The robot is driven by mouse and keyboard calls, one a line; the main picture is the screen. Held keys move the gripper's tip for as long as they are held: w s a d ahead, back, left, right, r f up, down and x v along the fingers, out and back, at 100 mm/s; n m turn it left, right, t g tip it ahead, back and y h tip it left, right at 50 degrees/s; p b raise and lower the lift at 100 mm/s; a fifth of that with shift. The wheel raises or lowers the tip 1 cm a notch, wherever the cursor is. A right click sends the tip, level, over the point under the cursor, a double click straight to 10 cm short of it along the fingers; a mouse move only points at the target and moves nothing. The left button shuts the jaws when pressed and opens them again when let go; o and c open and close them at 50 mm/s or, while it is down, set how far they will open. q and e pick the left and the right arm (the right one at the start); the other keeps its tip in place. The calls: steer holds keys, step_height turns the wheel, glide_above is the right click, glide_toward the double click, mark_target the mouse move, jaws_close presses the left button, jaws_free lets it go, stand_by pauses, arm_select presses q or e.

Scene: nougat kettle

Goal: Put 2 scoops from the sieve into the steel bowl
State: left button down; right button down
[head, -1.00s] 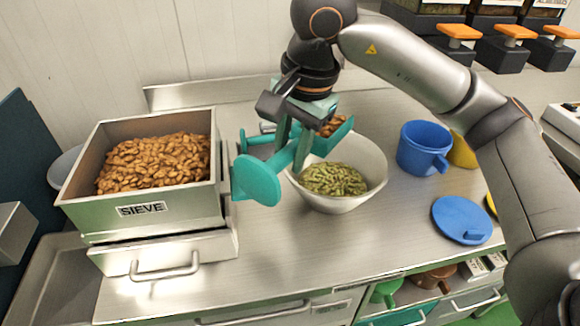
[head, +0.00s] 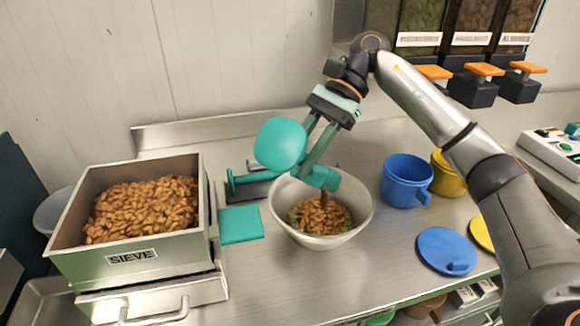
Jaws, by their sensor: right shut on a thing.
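The steel sieve box (head: 190,237), labelled SIEVE, stands at the left and holds many brown nuts (head: 142,208). The steel bowl (head: 356,222) stands right of it, with brown nuts (head: 322,217) lying over green ones at the edge. My right gripper (head: 316,158) is shut on the teal scoop (head: 280,145) above the bowl. The scoop is tipped over, its round end turned up, and brown nuts show just below it. The inside of the scoop is hidden. My left gripper is not in view.
A blue jug (head: 404,183) and a yellow one (head: 447,176) stand right of the bowl, with a blue lid (head: 445,250) in front. A teal plate (head: 240,225) lies between sieve and bowl. Dispensers with orange levers (head: 484,69) are at the back right.

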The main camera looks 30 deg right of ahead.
steer(key=d+r+y, duration=0.1)
steer(key=w+d+r+y+p, duration=0.1)
steer(key=d+r+g+p, duration=0.1)
steer(key=shift+w+y, duration=0.3)
steer(key=shift+y, duration=0.1)
steer(key=shift+w+d+r+g+y+p, duration=0.3)
steer(key=shift+d+r+y+p, duration=0.1)
steer(key=shift+d+y, duration=0.15)
step_height(320, 180, up, 5)
steer(key=t+h+p, duration=0.1)
steer(key=t+h, duration=0.1)
steer(key=h, duration=0.4)
steer(key=n+t+h+p, duration=0.1)
steer(key=t+h+p, duration=0.1)
steer(key=h, duration=0.3)
steer(key=shift+t+h, duration=0.35)
steer(key=shift+t, duration=0.45)
steer(key=shift+a, duration=0.15)
